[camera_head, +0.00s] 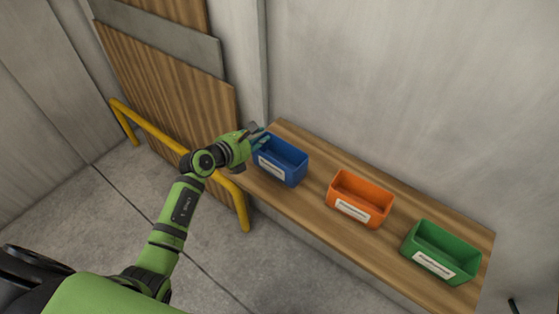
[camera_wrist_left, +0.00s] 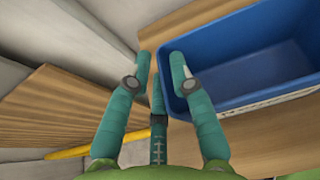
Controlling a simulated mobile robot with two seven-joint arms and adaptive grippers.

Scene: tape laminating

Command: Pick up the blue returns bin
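The blue returns bin (camera_head: 281,162) stands upright on the wooden bench at its left end, with a white label on its front. It also shows in the left wrist view (camera_wrist_left: 240,58), filling the upper right. My left gripper (camera_head: 262,138) is at the bin's left end. In the left wrist view my left gripper (camera_wrist_left: 162,68) has its teal fingers apart. One finger is on the bin's side of the near left rim and another is outside it. I cannot tell whether they touch the bin. My right gripper is not in view.
An orange bin (camera_head: 360,199) and a green bin (camera_head: 441,252) stand to the right on the bench (camera_head: 318,205). A yellow rail (camera_head: 160,139) and wooden panels (camera_head: 165,85) are at the left. A concrete wall (camera_head: 420,90) is behind the bench.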

